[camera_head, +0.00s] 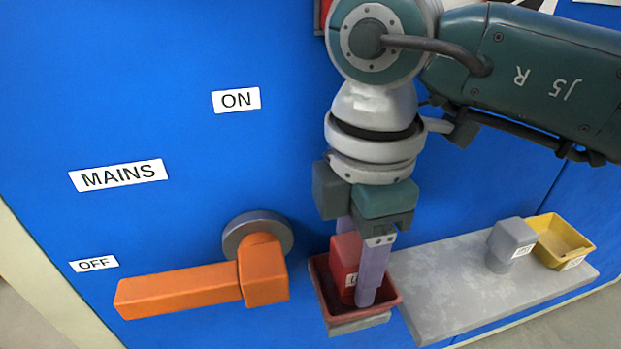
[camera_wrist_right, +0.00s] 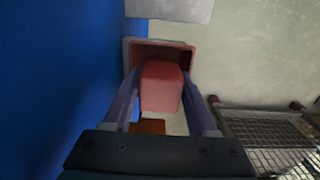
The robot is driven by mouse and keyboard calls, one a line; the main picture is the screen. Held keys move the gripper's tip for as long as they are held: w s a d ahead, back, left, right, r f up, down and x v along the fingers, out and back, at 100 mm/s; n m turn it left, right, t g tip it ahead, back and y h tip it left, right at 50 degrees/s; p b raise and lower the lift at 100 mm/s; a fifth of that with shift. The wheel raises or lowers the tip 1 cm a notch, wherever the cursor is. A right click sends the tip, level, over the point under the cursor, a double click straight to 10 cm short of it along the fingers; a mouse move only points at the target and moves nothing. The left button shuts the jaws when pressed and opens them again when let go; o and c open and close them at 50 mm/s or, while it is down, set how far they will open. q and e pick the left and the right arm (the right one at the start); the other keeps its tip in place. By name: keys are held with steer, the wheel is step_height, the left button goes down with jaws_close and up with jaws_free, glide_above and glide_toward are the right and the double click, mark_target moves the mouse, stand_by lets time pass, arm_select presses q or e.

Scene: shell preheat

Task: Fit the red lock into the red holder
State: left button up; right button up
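The red lock (camera_head: 346,262), a block with a partly hidden white label, stands in the red holder (camera_head: 394,297), a shallow tray on a grey ledge by the blue panel. My right gripper (camera_head: 361,285) points down with its purple fingers on either side of the lock, tips down inside the tray. In the right wrist view the lock (camera_wrist_right: 160,90) shows between the fingers with narrow gaps, so the gripper looks open. The holder's rim (camera_wrist_right: 165,44) shows beyond it. The lock's lower end is hidden. My left gripper is not in view.
An orange handle (camera_head: 180,293) on a round grey mount juts out left of the holder. A grey shelf (camera_head: 455,290) to the right carries a grey lock (camera_head: 512,240) and a yellow tray (camera_head: 563,238). Panel labels read ON, MAINS and OFF.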

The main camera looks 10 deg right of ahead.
mark_target(359, 247)
steer(key=shift+o, duration=1.6)
steer(key=shift+r, duration=0.15)
step_height(359, 247, up, 8)
steer(key=p, duration=0.3)
steer(key=shift+s, duration=0.1)
